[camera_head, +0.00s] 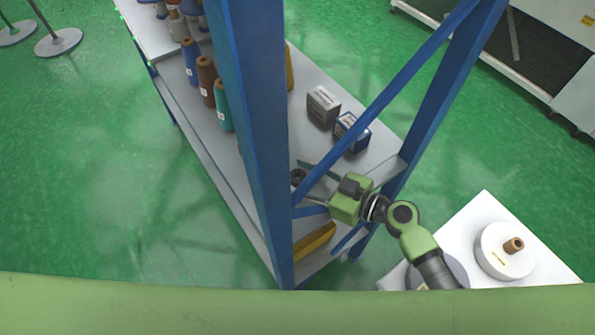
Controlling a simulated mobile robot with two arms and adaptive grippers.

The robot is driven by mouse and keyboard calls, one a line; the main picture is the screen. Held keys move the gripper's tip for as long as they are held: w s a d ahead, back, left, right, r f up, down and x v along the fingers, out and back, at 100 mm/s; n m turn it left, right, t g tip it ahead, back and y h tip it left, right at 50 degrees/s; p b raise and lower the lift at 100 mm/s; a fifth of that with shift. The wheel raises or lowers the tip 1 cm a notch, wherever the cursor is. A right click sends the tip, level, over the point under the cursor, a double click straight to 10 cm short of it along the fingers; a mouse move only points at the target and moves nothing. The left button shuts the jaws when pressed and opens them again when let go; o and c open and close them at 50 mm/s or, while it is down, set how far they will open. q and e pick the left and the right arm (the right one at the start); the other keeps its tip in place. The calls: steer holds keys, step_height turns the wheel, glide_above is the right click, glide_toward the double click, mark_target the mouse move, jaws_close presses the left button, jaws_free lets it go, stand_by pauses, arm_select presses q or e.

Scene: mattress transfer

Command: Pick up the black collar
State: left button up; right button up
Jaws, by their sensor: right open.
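The black collar (298,177) looks like a small dark ring on the grey shelf board, just right of the thick blue post, which may hide part of it. My right gripper (306,189) comes in from the right with its green body over the shelf. Its fingers are spread and point left at the collar. The collar lies near the fingertips, between the finger lines or close to them; I cannot tell whether they touch. My left gripper is not in view.
The blue post (262,130) and a diagonal blue brace (405,85) stand close to my right arm. A grey box (323,105) and a blue box (351,131) sit farther back. Thread cones (207,80) stand left. A white table (545,262) is at right.

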steer(key=shift+w+a, duration=0.1)
steer(key=shift+a, duration=0.1)
steer(key=c, duration=1.2)
steer(key=shift+c, duration=0.2)
